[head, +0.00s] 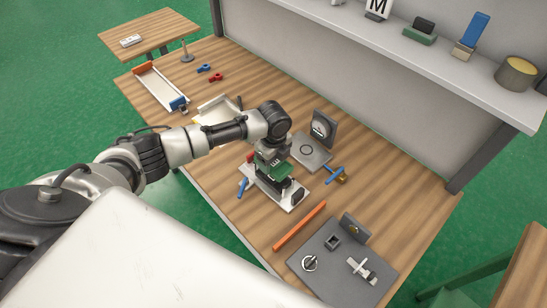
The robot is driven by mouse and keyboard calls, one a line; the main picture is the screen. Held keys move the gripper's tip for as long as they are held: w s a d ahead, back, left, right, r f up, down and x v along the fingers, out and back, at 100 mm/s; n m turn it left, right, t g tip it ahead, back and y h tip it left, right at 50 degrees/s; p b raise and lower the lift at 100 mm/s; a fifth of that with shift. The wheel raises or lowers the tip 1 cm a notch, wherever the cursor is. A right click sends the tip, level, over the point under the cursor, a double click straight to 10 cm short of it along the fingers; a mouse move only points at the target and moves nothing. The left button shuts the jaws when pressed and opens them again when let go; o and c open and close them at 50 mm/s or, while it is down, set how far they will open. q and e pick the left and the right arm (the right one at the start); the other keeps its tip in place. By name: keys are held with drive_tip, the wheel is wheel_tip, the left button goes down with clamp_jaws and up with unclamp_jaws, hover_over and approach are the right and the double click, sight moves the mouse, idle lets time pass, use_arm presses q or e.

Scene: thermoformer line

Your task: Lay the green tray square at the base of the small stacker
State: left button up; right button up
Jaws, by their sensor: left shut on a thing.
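The green tray (279,172) is in the middle of the head view, low over a light-coloured base plate (299,201), which looks like the small stacker. My left gripper (271,158) comes in from above and is shut on the green tray. The gripper and wrist hide part of the tray and the rear of the stacker. I cannot tell whether the tray touches the base or hangs just above it. A dark part stands on the base just in front of the tray. My right gripper is not in view.
A grey gauge stand (312,152) is close behind the stacker. An orange bar (300,226) and a dark fixture plate (325,275) lie in front. A white tray (218,108) and a long channel (160,88) are farther left. The bench's right side is clear.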

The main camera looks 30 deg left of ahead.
use_arm(q)
drive_tip(key=shift+p, duration=0.5)
idle(1.0)
drive_tip(key=shift+f+b, duration=1.75)
drive_tip(key=shift+f, duration=0.85)
drive_tip(key=o, duration=1.3)
drive_tip(key=shift+r, duration=0.15)
wheel_tip(320, 180, up, 11)
drive_tip(key=shift+f+b, duration=0.15)
drive_tip(key=shift+b, duration=0.5)
drive_tip(key=shift+s+f, duration=0.1)
